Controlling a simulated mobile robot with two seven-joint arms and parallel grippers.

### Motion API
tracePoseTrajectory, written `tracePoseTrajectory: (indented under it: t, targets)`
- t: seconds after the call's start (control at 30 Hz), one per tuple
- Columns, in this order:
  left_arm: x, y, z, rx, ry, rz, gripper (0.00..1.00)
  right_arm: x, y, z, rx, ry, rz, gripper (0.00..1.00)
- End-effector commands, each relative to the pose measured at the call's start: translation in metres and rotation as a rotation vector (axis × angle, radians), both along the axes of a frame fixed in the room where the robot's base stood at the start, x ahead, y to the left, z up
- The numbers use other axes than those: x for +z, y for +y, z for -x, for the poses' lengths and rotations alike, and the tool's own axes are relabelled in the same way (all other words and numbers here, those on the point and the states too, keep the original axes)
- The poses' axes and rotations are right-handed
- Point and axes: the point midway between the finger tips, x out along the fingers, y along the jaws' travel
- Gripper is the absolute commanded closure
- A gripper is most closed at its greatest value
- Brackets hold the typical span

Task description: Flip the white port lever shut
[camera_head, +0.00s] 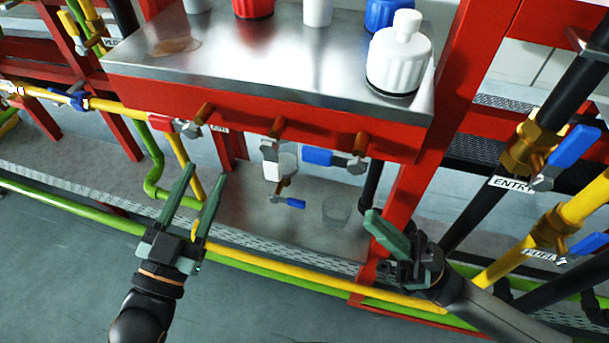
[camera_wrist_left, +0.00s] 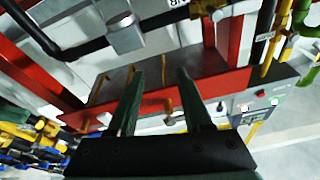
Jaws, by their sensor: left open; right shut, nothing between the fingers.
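The white port lever (camera_head: 272,171) hangs downward from the middle port under the red front edge of the metal bench in the head view. A whitish object behind it partly blends with it. My left gripper (camera_head: 206,172) is open and empty, to the left of the lever and apart from it. Its spread fingers also show in the left wrist view (camera_wrist_left: 159,72), where I cannot pick out the white lever. My right gripper (camera_head: 374,222) is shut and empty, to the right of and below the lever.
A red lever (camera_head: 161,123) sits on the port to the left, and a blue lever (camera_head: 318,157) on the port to the right. A small blue-handled valve (camera_head: 289,202) is below. A white bottle (camera_head: 399,60) stands on the bench (camera_head: 290,50). A red post (camera_head: 415,195) rises beside my right gripper.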

Motion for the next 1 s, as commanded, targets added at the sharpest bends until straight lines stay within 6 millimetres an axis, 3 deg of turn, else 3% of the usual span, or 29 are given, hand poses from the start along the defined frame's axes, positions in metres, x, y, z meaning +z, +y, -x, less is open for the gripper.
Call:
tracePoseTrajectory:
  t: [0.5, 0.57, 0.8, 1.0]
  targets:
    - [-0.043, 0.004, -0.006, 0.024, 0.190, -0.002, 0.50, 0.072, 0.065, -0.020, 0.001, -0.005, -0.005, 1.00]
    - [-0.052, 0.004, -0.006, 0.028, 0.205, -0.001, 0.50, 0.070, 0.075, -0.024, 0.001, -0.002, -0.005, 1.00]
    - [-0.026, 0.001, -0.004, 0.016, 0.105, 0.004, 0.50, 0.069, 0.099, -0.032, 0.000, -0.001, -0.002, 1.00]
    - [-0.023, 0.001, -0.003, 0.014, 0.091, 0.003, 0.50, 0.069, 0.103, -0.033, -0.001, -0.001, 0.000, 1.00]
